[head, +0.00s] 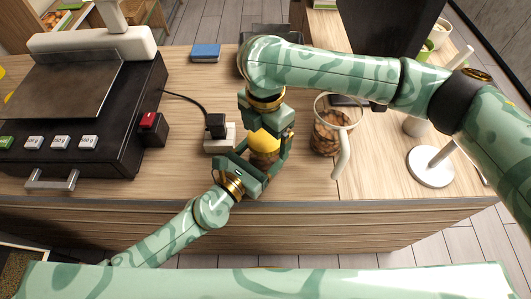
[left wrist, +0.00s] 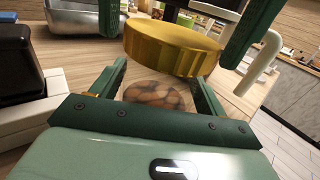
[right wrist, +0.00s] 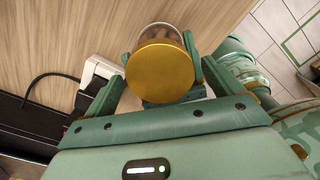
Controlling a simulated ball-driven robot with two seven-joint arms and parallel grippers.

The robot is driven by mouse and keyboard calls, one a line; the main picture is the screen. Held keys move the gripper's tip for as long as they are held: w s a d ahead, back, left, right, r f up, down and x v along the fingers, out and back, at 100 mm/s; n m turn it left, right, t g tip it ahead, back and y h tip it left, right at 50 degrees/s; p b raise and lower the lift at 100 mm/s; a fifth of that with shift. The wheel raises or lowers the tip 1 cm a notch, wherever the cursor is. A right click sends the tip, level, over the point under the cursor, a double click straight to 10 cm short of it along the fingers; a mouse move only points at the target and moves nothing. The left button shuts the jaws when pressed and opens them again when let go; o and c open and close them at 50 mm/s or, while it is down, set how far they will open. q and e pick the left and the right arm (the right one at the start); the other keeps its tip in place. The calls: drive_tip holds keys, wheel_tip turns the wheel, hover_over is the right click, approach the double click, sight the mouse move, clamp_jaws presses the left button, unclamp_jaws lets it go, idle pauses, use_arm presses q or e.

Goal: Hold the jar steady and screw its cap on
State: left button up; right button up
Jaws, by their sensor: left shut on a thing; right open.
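The jar (head: 264,160) is clear glass with brown contents, standing near the counter's front edge. My left gripper (head: 262,167) is shut on its body. In the left wrist view the jar (left wrist: 155,93) sits between my left fingers. A wide gold cap (left wrist: 172,48) is over the jar's top and looks slightly tilted there; whether its thread is engaged cannot be told. My right gripper (head: 267,138) points down from above and is open, its fingers on either side of the cap. The right wrist view shows the cap's flat top (right wrist: 160,72) between these fingers, with jar glass behind it.
A white block with a black plug (head: 217,128) is close to the left. A black scale (head: 100,130) fills the counter's left. A blue book (head: 205,53) lies behind.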

drive_tip(key=c, duration=1.1)
drive_tip(key=o, duration=1.2)
drive_tip(key=shift+c, duration=0.2)
drive_tip(key=shift+r, duration=0.1)
wheel_tip(320, 180, up, 12)
use_arm(q)
drive_tip(key=o, duration=2)
